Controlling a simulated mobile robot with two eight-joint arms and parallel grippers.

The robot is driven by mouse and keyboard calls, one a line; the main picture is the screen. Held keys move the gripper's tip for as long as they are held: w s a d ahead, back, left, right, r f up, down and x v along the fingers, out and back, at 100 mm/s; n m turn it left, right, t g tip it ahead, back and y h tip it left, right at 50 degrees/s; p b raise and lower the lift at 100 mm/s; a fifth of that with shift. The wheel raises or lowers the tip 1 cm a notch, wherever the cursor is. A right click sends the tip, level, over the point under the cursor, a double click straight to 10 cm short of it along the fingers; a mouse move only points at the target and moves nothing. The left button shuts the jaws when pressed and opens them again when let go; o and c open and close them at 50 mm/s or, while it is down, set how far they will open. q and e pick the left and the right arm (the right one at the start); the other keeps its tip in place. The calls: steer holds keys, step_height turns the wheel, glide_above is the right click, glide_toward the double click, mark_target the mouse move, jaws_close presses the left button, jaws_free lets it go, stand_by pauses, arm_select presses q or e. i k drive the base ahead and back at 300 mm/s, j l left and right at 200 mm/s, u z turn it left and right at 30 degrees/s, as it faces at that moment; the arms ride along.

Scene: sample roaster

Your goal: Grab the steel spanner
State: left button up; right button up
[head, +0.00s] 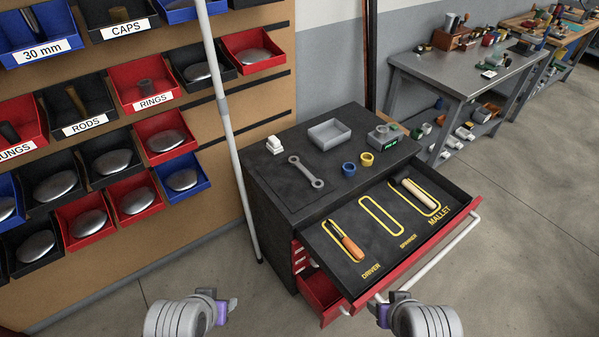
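The steel spanner (306,172) lies flat on the dark top of the tool cabinet (268,194), near its left part. It is grey, and nothing covers it. My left gripper (231,304) is low in the head view, in front of the cabinet and to its left, well apart from the spanner. My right gripper (374,304) is low in the view, near the front of the open drawer, also apart from the spanner. Both seem empty; their fingers are too small and edge-on to show whether they are open.
The open drawer (350,278) holds a driver (347,242) and a mallet (415,189) in yellow outlines; the middle outline is empty. A white block (275,146), grey tray (329,133), blue ring (349,169), yellow ring (367,159) and small device (383,137) share the cabinet top. A pole (228,130) stands left.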

mark_target(297, 163)
steer(key=i+j+z, duration=0.15)
steer(key=i+j, duration=1)
steer(key=j, duration=0.15)
